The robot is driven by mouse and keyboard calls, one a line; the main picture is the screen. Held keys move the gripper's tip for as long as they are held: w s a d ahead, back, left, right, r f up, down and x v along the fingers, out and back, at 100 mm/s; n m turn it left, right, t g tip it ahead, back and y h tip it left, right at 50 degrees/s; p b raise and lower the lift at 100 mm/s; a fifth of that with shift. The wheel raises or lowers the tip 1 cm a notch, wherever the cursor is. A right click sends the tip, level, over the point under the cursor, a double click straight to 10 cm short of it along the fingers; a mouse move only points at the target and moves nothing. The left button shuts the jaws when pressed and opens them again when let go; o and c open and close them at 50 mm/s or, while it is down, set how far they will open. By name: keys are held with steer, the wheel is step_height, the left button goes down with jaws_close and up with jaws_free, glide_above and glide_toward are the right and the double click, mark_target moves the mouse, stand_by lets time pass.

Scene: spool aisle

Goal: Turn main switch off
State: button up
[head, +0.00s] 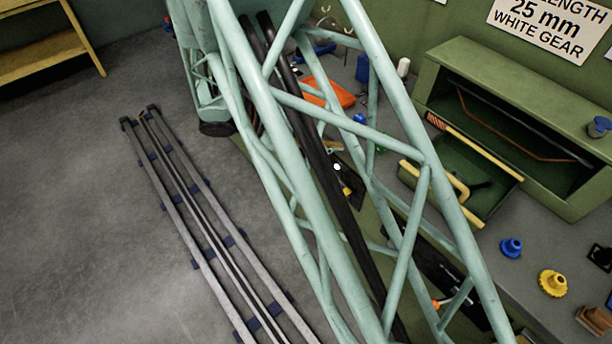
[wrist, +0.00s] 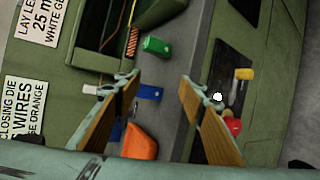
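I cannot tell for certain which part is the main switch. In the wrist view, a black panel (wrist: 228,58) at right carries a yellow knob (wrist: 245,74), a white ball knob (wrist: 217,97) and a red knob (wrist: 232,125). My gripper (wrist: 158,90) is open and empty, its two wood-coloured fingers spread over the grey bench, with the panel at its right. In the head view, a small white knob (head: 337,167) and a yellow one (head: 347,191) show between pale green struts; the gripper cannot be made out there.
A green cabinet (head: 500,80) with an open drawer (head: 455,205) stands at right. An orange object (wrist: 140,142) and green block (wrist: 156,45) lie near my fingers. Floor rails (head: 200,225) run at left.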

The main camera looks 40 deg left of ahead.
steer(key=s+a+f+n+t+y, duration=0.1)
steer(key=s+a+f+n+t, duration=0.2)
steer(key=s+f, duration=0.4)
steer(key=s+a+f+n+t+y, duration=0.2)
steer(key=s+a+f+n+t, duration=0.2)
steer(key=s+f, duration=0.4)
step_height(320, 180, down, 5)
steer(key=shift+a+f+n+y, duration=0.1)
steer(key=shift+a+n+y, duration=0.2)
steer(key=shift+a+n, duration=0.35)
steer(key=shift+w+d, duration=0.1)
steer(key=b+x, duration=0.1)
steer(key=x, duration=1.2)
steer(key=shift+w, duration=0.25)
steer(key=shift+d, duration=0.1)
steer(key=c, duration=0.8)
steer(key=shift+c, duration=0.2)
